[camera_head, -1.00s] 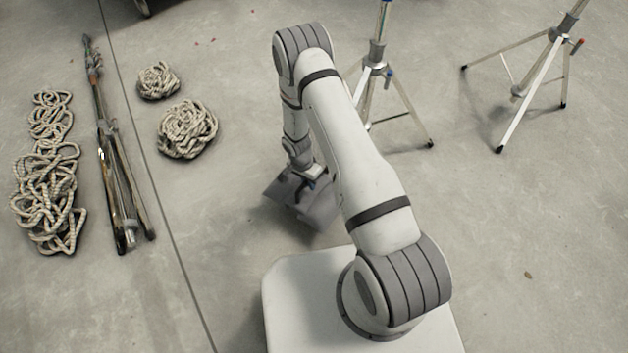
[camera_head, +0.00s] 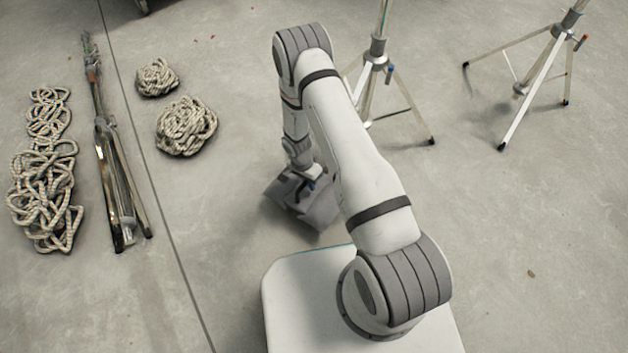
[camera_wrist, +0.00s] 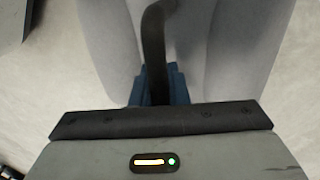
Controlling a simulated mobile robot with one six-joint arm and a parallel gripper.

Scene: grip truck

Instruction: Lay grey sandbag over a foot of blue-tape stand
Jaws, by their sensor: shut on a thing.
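The grey sandbag (camera_head: 320,212) hangs from my gripper (camera_head: 306,187), in front of my base and above the floor. In the wrist view the sandbag (camera_wrist: 240,45) shows two pale grey lobes with a dark strap (camera_wrist: 153,45) between them. My gripper (camera_wrist: 155,85), with blue fingers, is shut on this strap.
Another tripod stand (camera_head: 545,75) with a red knob stands at the far right. Rope coils (camera_head: 185,126) (camera_head: 157,77), a long rope pile (camera_head: 45,190) and a folded stand (camera_head: 115,180) lie at left. The floor between sandbag and stand looks clear.

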